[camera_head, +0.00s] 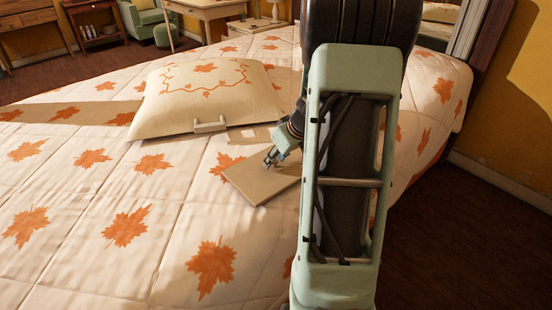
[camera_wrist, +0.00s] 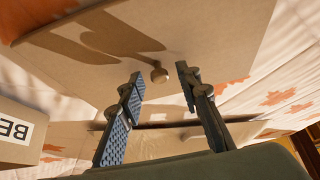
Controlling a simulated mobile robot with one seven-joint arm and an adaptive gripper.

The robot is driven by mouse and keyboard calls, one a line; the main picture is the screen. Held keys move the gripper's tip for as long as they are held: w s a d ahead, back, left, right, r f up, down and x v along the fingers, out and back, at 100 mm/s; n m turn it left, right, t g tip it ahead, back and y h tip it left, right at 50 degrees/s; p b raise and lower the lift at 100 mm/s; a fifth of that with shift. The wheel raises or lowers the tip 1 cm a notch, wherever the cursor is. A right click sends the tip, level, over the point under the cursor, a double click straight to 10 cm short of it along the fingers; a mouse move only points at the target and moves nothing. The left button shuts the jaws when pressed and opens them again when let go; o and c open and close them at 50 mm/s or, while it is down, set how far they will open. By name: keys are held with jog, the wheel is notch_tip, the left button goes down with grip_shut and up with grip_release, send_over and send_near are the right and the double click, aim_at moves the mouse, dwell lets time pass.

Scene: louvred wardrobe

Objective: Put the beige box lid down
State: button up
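The beige box lid (camera_head: 258,186) is a flat square panel resting on the bed quilt, just left of my arm in the head view. In the wrist view the lid (camera_wrist: 215,40) fills the upper middle, with a small round knob (camera_wrist: 160,75) on its face. My gripper (camera_head: 271,160) is above the lid's far part. In the wrist view my gripper (camera_wrist: 160,78) has its two fingers spread apart, with the knob in the gap near the tips and clear space on both sides. My arm hides the lid's right part in the head view.
A beige box marked "BE" (camera_wrist: 18,132) is at the left of the wrist view. A cream pillow (camera_head: 205,97) with a pale handle-like piece (camera_head: 209,126) at its edge lies behind the lid. The quilt (camera_head: 90,215) is clear to the left and front.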

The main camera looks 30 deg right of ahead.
jog(key=shift+r, duration=0.1)
jog(key=shift+r+p, duration=0.15)
jog(key=shift+p, duration=0.15)
jog(key=p+v, duration=0.2)
jog(key=v, duration=0.9)
jog(key=shift+s+r, duration=0.25)
jog(key=shift+r, duration=0.1)
